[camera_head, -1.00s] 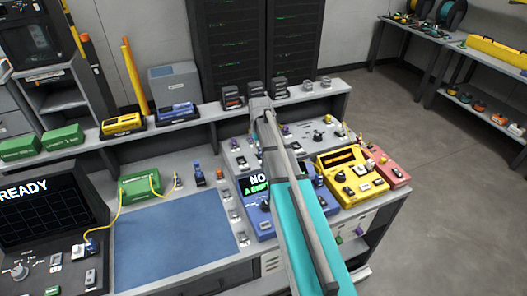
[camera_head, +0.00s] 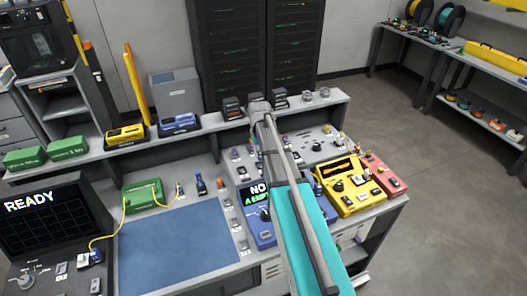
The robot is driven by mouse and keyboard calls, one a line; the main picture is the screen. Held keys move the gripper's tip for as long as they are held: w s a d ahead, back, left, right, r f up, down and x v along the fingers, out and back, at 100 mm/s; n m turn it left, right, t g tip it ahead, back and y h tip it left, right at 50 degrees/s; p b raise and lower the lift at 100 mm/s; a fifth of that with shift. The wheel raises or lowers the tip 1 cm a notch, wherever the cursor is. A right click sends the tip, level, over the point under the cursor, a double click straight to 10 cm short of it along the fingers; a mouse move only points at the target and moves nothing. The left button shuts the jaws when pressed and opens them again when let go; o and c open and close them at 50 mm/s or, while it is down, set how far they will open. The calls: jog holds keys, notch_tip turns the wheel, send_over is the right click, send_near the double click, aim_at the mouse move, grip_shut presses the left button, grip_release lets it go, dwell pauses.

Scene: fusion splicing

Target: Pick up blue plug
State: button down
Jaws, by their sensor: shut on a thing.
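A small dark blue plug-like piece (camera_head: 201,185) stands upright on the bench beside a small orange-topped piece (camera_head: 221,182), right of the green box. It is the clearest blue plug-shaped thing in the head view. My arm reaches up from the bottom right across the bench, and its far visible end is in front of the back shelf. The fingers of my gripper do not show; they are out of sight behind or beyond the arm. I cannot see what is between them.
A blue mat (camera_head: 175,245) lies on the bench. A green box (camera_head: 143,196) with yellow cable sits at its back edge. A yellow device (camera_head: 349,187) and a red one (camera_head: 384,177) stand to the right. The READY screen (camera_head: 50,222) is at left. The raised shelf (camera_head: 205,124) runs behind.

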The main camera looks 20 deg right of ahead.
jog(key=s+a+r+p, duration=0.8)
jog(key=s+r, duration=0.1)
jog(key=s, duration=0.1)
jog(key=shift+s+a+r, duration=0.15)
jog(key=shift+s+a, duration=0.05)
jog(key=shift+s, duration=0.15)
dwell(0.3)
jog(key=c, duration=1.1)
grip_release()
jog(key=shift+c, duration=0.2)
grip_shut()
